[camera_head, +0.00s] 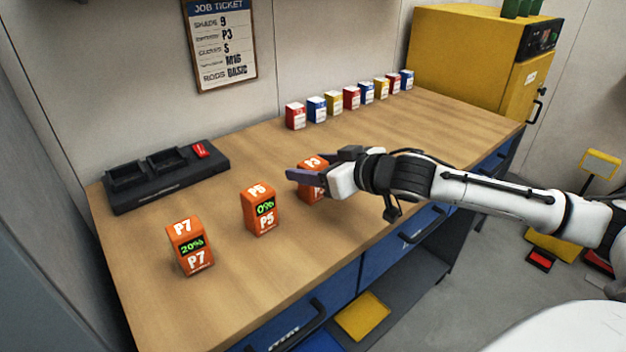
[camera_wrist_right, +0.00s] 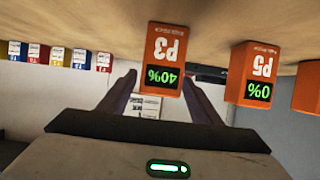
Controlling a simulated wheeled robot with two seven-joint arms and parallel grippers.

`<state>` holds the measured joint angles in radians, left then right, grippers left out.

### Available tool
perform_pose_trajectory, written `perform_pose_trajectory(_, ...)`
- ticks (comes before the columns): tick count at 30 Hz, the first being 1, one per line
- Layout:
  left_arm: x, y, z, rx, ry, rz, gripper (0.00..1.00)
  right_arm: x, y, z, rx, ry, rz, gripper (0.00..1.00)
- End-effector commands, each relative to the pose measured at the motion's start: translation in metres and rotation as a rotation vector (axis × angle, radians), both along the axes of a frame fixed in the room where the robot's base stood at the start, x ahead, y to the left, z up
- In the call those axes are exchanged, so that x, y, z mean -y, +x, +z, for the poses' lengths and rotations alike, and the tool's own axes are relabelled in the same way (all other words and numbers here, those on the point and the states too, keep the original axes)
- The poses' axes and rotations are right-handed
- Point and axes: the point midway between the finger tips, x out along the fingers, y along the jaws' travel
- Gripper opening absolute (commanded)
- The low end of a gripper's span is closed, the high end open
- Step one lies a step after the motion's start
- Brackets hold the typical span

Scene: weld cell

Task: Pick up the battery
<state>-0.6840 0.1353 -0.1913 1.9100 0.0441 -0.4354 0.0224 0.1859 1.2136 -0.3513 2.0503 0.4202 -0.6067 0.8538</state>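The job ticket (camera_head: 222,45) on the wall names battery P3. The orange P3 battery (camera_head: 309,161) stands on the bench, partly hidden by my right gripper (camera_head: 301,175). The orange P5 battery (camera_head: 262,212) shows 0%, and the P7 battery (camera_head: 190,246) shows 20%. My left gripper is not in view.
A black charger (camera_head: 165,182) with bays and a red switch stands at the back left. Several small coloured boxes (camera_head: 351,98) line the back of the wooden bench (camera_head: 330,235). A yellow cabinet (camera_head: 461,55) stands at the far right end.

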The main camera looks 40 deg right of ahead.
Motion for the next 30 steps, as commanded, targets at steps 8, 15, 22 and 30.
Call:
perform_pose_trajectory(8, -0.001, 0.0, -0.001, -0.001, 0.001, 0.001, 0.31, 0.0, 0.0, 0.0, 0.0, -0.001, 0.0, 0.1)
perform_pose_trajectory(15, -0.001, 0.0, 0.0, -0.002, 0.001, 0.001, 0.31, 0.0, 0.0, 0.004, 0.005, -0.001, 0.001, 0.09)
perform_pose_trajectory(22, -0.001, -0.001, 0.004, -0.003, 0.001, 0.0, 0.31, 0.0, 0.001, 0.038, 0.01, -0.003, 0.002, 0.09)
perform_pose_trajectory(30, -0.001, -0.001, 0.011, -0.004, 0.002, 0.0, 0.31, 0.0, 0.001, 0.088, 0.008, -0.001, 0.0, 0.09)
